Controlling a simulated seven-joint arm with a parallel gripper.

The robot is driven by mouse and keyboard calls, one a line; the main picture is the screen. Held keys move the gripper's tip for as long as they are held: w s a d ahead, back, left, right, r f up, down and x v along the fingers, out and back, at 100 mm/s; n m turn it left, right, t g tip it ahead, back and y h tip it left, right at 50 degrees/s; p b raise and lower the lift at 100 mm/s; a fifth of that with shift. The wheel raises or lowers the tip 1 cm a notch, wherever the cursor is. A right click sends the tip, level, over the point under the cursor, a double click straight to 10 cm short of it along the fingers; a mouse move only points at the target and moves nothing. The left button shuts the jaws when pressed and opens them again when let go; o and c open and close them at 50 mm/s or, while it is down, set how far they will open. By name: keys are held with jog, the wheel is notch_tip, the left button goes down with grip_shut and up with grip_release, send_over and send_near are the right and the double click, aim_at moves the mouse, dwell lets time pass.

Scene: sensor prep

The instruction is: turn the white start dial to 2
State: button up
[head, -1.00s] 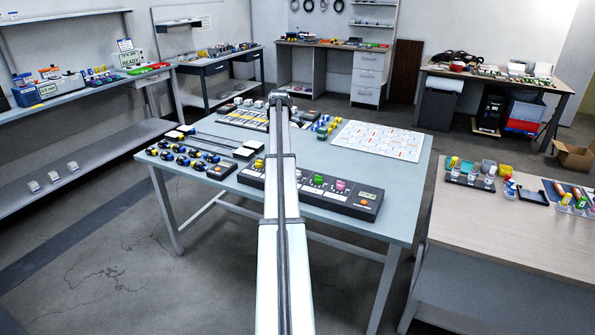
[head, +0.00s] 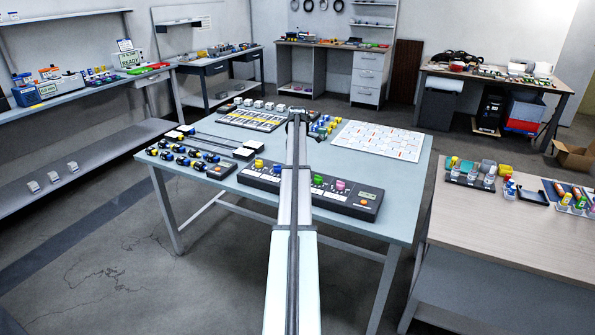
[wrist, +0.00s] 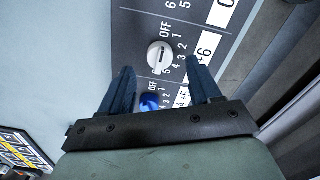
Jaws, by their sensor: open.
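The white start dial (wrist: 155,58) shows in the wrist view on a dark control panel (wrist: 142,25). It is round with a dark mark on its face, and OFF and numbers are printed around it. I cannot tell surely which number the mark is at. My gripper (wrist: 161,76) is open, its two dark fingers apart and pointing toward the dial, which lies just past the fingertips. A blue knob (wrist: 149,102) shows between the fingers. In the head view the panel (head: 352,208) lies along the table's near side; my arm covers its middle, and I cannot make out the dial.
On the panel in the head view are a yellow knob (head: 259,163), a green knob (head: 318,180) and a pink knob (head: 340,185). Several blue-and-black items (head: 181,160) lie left. A white patterned sheet (head: 379,140) lies at the back right of the table (head: 400,195).

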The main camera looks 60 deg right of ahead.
jog(key=shift+f, duration=1.85)
jog(key=shift+c, duration=0.4)
jog(key=c, duration=1)
jog(key=shift+o, duration=0.2)
jog(key=shift+m, duration=0.5)
jog(key=m, duration=0.4)
jog(key=shift+m, duration=0.4)
jog(key=m, duration=0.5)
jog(key=shift+m, duration=0.7)
